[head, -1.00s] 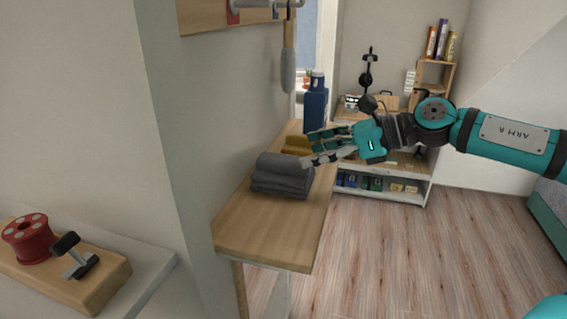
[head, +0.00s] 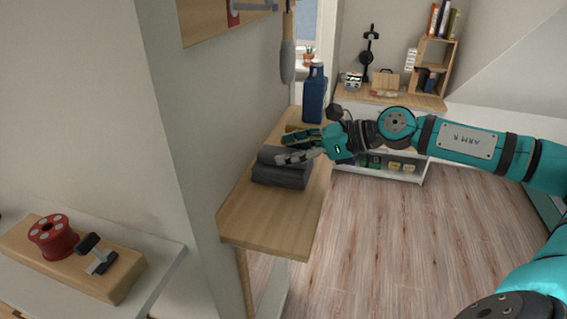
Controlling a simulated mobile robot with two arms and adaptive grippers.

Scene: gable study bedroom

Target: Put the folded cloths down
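A dark grey folded cloth stack (head: 278,176) lies on a narrow wooden worktop (head: 262,222) along the wall. A mustard folded cloth (head: 293,128) lies behind it, mostly hidden by my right gripper. My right gripper (head: 281,150) reaches in from the right, its fingers spread apart at the upper back of the grey stack. I see nothing held between them. Whether the lower finger touches the grey cloth I cannot tell. My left gripper is out of view.
A blue bottle (head: 314,95) stands at the worktop's far end. A brush-like tool (head: 288,58) hangs on the wall above. At lower left, a red spool (head: 53,238) sits on a wooden block. The worktop's front part is bare.

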